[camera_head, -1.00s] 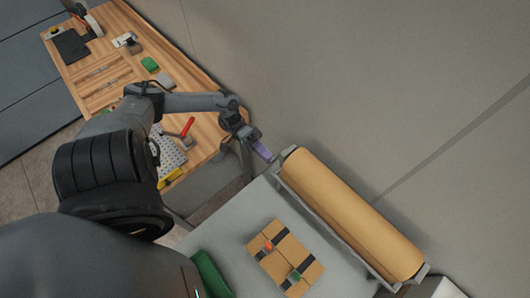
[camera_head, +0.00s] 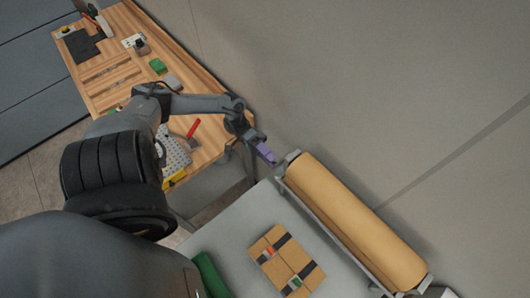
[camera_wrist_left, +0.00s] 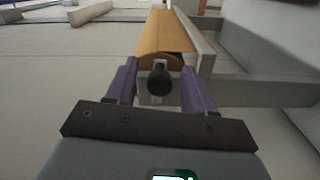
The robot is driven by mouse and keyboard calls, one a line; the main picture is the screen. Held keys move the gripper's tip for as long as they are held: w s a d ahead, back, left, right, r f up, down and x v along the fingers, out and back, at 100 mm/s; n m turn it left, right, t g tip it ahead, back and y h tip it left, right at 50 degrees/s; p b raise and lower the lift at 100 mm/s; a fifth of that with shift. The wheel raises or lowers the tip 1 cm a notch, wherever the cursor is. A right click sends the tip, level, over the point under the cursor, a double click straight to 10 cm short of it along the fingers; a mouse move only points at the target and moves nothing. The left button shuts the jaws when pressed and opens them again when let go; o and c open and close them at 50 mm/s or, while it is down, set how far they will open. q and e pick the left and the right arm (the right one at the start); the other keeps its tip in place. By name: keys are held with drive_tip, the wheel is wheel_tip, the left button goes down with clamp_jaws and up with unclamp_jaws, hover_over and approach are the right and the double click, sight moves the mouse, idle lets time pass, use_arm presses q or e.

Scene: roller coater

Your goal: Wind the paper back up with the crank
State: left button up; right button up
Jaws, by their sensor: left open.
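The brown paper roll (camera_head: 355,220) lies in its grey holder along the back right side of the grey table in the head view. In the left wrist view the paper roll (camera_wrist_left: 163,33) stretches away from the camera. The black crank knob (camera_wrist_left: 159,80) faces the left wrist camera at the near end of the roll. My left gripper (camera_head: 268,156) is at the roll's left end. Its purple fingers (camera_wrist_left: 157,88) are open, one on each side of the knob, with gaps visible. My right gripper is not in view.
A brown parcel with dark straps (camera_head: 287,262) lies on the grey table (camera_head: 245,225). A green roll (camera_head: 209,275) is at its front left. A wooden workbench (camera_head: 110,60) with several tools stands at the left. A wall rises behind the paper roll.

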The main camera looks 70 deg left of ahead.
use_arm(q)
drive_tip(key=b+v, duration=0.7)
drive_tip(key=v, duration=0.3)
drive_tip(key=shift+a, duration=0.35)
drive_tip(key=shift+s+r, duration=0.1)
drive_tip(key=shift+s, duration=0.05)
